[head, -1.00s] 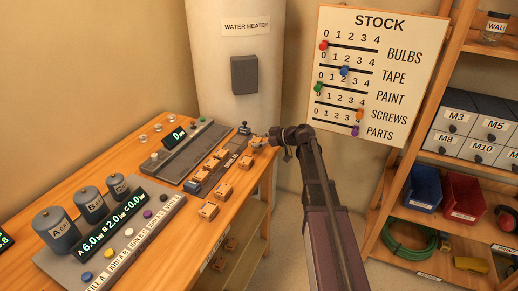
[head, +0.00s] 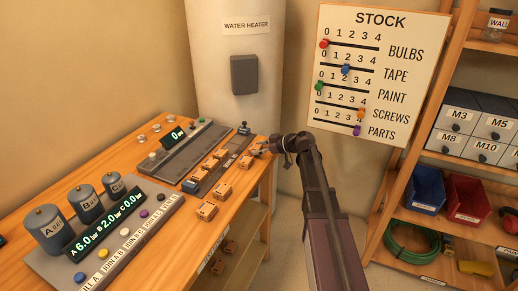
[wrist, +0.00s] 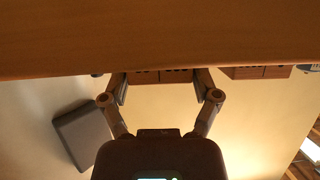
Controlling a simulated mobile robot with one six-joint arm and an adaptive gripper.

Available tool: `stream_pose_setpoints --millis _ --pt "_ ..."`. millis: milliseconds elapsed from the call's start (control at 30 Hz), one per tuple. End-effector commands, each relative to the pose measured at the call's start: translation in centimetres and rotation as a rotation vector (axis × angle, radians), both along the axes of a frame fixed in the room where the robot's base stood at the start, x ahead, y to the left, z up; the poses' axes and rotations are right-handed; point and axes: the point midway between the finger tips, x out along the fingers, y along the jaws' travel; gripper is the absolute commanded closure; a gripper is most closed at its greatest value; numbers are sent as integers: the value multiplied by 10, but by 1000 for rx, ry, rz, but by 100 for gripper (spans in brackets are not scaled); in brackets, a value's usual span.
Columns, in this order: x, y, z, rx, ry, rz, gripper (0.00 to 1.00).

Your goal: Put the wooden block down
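My gripper (head: 262,149) is at the right end of the bench, beside the lever box. It is shut on a small wooden block (head: 256,149), which shows at the fingertips. In the wrist view the two fingers (wrist: 160,85) stand on either side of the block (wrist: 160,77). Much of the block is hidden there behind a broad brown wooden surface at the top. I cannot tell whether the block touches the bench top.
The bench (head: 165,245) also carries a grey panel with three canisters. A water heater (head: 235,110) stands behind.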

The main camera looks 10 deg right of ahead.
Motion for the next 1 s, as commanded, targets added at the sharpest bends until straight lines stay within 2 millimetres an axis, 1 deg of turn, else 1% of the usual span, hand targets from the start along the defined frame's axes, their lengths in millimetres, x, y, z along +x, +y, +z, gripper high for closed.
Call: stream_pose_setpoints --millis 600,767,867,1000 --pt "0 0 -1 0 0 0 0" --pt "-7 -10 6 0 0 -2 0" --pt "-13 -19 12 0 0 -1 0" --pt "-24 -33 24 0 0 -2 0"
